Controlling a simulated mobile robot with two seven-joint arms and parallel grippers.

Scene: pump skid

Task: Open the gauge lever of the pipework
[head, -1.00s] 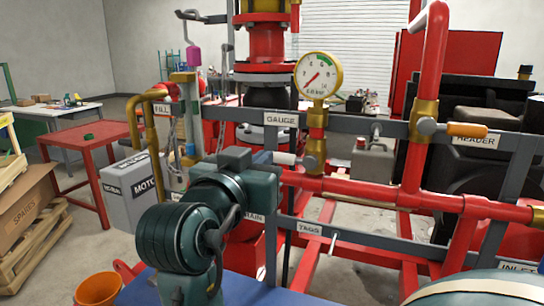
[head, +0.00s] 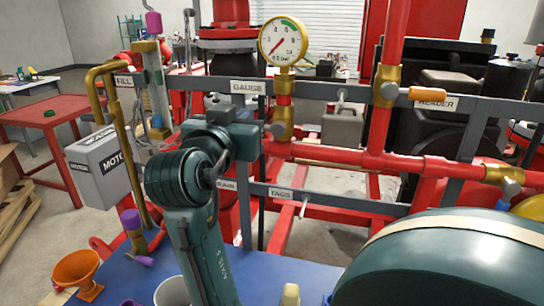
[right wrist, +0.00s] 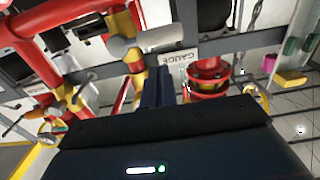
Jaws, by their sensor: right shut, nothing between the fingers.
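The gauge (head: 283,42) is a round white dial in a brass rim above the red pipework. Below it is a brass valve (head: 284,122). The gauge lever (head: 274,130) is a grey grip at the valve's left side, partly hidden behind my right gripper (head: 258,130). In the right wrist view, the lever (right wrist: 160,38) is a pale grey cylinder lying sideways from the yellow valve (right wrist: 135,57). My right gripper's fingers (right wrist: 158,85) are shut and empty, pointing toward the lever. I cannot tell whether they touch it. My left gripper is not in view.
A grey rail with the GAUGE label (head: 248,87) crosses behind my right arm. An orange-handled valve (head: 425,93) is to the right. A large dark green rounded body (head: 450,270) fills the lower right. An orange funnel (head: 77,270) stands at the lower left.

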